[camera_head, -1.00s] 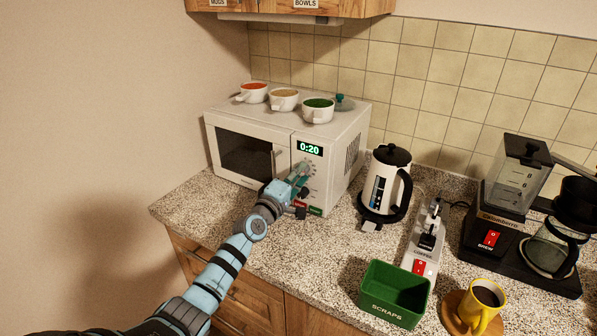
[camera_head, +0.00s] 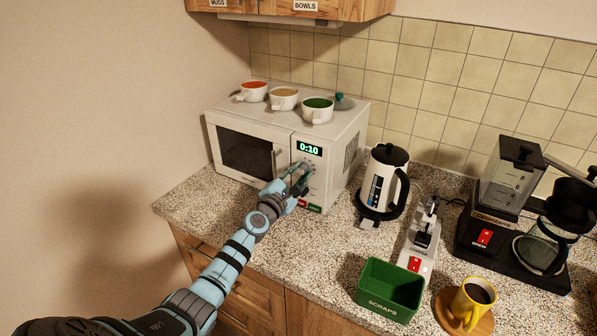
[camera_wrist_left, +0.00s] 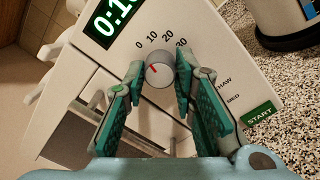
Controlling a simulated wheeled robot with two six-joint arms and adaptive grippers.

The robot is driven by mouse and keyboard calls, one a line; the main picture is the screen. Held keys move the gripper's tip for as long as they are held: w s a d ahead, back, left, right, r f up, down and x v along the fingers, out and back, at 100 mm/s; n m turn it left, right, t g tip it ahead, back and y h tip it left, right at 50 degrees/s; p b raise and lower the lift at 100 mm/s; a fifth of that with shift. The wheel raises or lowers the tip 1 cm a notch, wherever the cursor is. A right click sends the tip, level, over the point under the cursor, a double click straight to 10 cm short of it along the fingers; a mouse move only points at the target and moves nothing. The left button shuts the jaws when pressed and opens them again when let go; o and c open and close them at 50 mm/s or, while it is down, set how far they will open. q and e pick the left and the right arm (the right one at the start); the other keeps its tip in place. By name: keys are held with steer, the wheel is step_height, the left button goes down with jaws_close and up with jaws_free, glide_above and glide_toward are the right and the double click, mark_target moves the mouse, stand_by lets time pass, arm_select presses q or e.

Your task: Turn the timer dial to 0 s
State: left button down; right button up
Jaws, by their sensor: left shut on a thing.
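The white microwave (camera_head: 216,133) stands on the counter, and its display (camera_head: 309,149) reads 0:10. In the left wrist view the round grey timer dial (camera_wrist_left: 161,72) has a red mark pointing up and left, below the printed numbers 0, 10, 20 and 30. My left gripper (camera_head: 302,168) is at the microwave's control panel. In the left wrist view its green-padded fingers (camera_wrist_left: 160,82) sit on both sides of the dial, shut on it. The gripper hides most of the dial in the head view. My right gripper is not in view.
A green START button (camera_wrist_left: 259,115) is right of the dial. Bowls, one holding green contents (camera_head: 318,104), stand on the microwave. A kettle (camera_head: 383,185), a green scraps bin (camera_head: 365,300), a yellow mug (camera_head: 468,304) and a coffee maker (camera_head: 478,255) stand to the right.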

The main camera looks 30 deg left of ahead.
arm_select(q)
steer(key=shift+f+n+p, duration=0.1)
steer(key=shift+n+p, duration=0.2)
steer(key=shift+n, duration=1)
steer(key=c, duration=1.3)
jaws_free()
